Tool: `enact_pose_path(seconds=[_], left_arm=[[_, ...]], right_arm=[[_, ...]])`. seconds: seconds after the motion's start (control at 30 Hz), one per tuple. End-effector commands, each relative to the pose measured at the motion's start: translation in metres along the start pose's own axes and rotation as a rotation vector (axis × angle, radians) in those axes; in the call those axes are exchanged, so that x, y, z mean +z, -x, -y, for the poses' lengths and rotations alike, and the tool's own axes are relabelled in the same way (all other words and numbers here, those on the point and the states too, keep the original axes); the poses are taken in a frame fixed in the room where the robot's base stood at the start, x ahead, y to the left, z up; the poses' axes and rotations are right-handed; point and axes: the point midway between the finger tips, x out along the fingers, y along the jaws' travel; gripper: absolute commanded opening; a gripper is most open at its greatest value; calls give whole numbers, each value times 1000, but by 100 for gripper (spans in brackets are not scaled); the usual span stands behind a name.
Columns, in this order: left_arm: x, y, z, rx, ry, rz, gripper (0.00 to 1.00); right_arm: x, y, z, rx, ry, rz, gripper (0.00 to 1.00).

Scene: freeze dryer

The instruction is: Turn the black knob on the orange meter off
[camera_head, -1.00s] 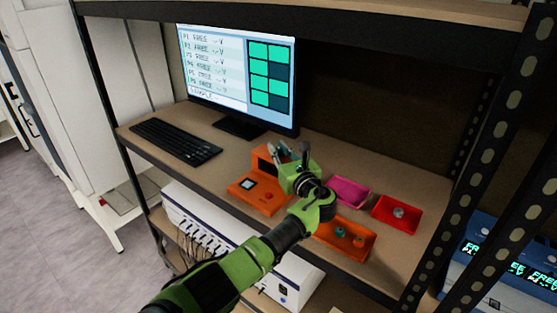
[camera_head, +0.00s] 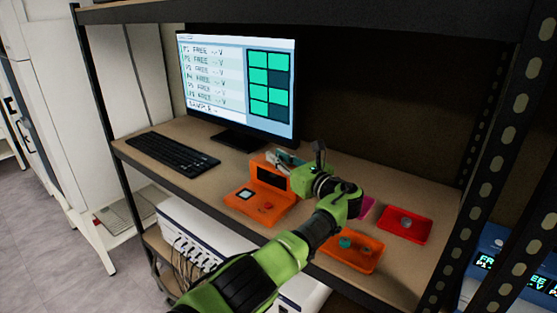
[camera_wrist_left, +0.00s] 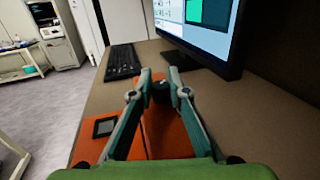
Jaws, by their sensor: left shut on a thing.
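My left gripper (camera_head: 280,159) is at the meter's upper back edge. In the left wrist view its two fingers (camera_wrist_left: 160,78) close around a small black knob (camera_wrist_left: 160,93) on the orange meter (camera_wrist_left: 168,135). The fingers hide part of the knob, and its turn position cannot be read. In the head view the knob is hidden. My right gripper is not in view.
A monitor (camera_head: 238,88) and a black keyboard (camera_head: 172,153) stand behind and left of the meter. An orange tray (camera_head: 372,262), a red tray (camera_head: 405,236) and a mostly hidden pink tray (camera_head: 367,207) lie to the right. A dark shelf post (camera_head: 520,165) rises at the right.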

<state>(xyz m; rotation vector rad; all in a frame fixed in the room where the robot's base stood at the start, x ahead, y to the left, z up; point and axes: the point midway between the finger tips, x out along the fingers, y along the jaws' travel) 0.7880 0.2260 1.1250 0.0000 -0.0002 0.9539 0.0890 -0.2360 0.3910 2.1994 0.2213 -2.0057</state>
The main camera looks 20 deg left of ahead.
Motion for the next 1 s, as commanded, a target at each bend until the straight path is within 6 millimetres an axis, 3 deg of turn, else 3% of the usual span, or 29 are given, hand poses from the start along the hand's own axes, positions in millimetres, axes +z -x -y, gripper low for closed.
enact_pose_path(seconds=[0.17,0.2,0.27,0.67,0.77,1.0], left_arm=[[1,-1,0,0,1,1,0],[1,-1,0,0,1,1,21],[1,-1,0,0,1,1,34],[0,4,0,-2,0,0,34],[0,16,1,-3,0,0,34],[-1,67,1,-4,2,-2,34]], right_arm=[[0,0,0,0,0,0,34],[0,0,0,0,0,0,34],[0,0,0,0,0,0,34],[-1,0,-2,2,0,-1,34],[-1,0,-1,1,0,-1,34],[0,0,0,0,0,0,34]])
